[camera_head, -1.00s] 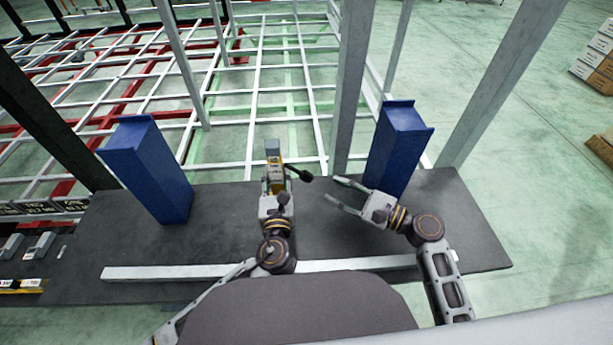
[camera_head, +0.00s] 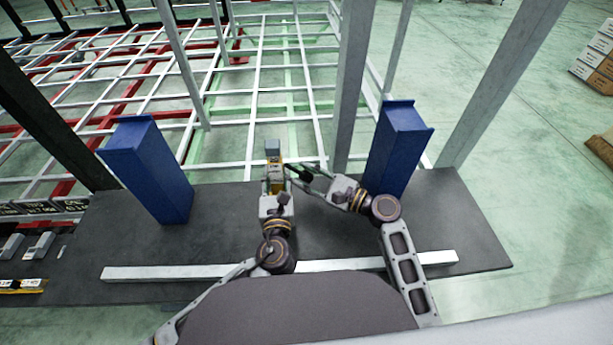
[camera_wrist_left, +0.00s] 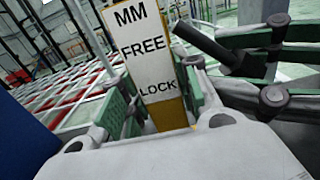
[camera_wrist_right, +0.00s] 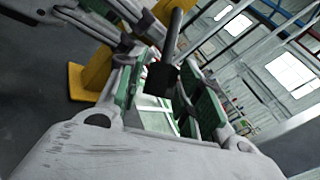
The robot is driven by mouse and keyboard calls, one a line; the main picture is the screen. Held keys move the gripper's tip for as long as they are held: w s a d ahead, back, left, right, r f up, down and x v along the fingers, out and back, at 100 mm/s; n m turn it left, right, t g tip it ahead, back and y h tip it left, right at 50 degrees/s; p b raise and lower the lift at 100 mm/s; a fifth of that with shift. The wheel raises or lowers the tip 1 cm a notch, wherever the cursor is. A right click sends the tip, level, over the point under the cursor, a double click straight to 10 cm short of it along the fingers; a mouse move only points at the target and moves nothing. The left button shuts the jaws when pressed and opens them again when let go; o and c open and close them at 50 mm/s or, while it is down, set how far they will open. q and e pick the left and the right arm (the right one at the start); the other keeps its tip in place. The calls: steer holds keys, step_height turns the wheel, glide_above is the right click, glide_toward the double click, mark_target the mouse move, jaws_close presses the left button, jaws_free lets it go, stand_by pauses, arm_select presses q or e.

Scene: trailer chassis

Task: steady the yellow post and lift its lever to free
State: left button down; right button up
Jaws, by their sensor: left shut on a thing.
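The yellow post (camera_head: 276,185) stands upright on the dark table, with a grey top. In the left wrist view its white label plate (camera_wrist_left: 145,50) reads MM, FREE and LOCK. My left gripper (camera_head: 275,193) is shut on the post, one finger on each side. The black lever (camera_wrist_left: 205,45) sticks out from the post's right side. In the right wrist view the lever (camera_wrist_right: 165,72) sits between the fingers of my right gripper (camera_wrist_right: 165,100), which is open with gaps beside the lever. The post's yellow base (camera_wrist_right: 90,80) also shows there.
Blue blocks stand left (camera_head: 150,170) and right (camera_head: 398,150) on the dark table (camera_head: 110,225). A pale bar (camera_head: 170,272) lies along the front. Grey uprights (camera_head: 350,90) rise behind, near my right arm. The chassis grid (camera_head: 255,90) lies beyond.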

jaws_close()
stand_by(0.3)
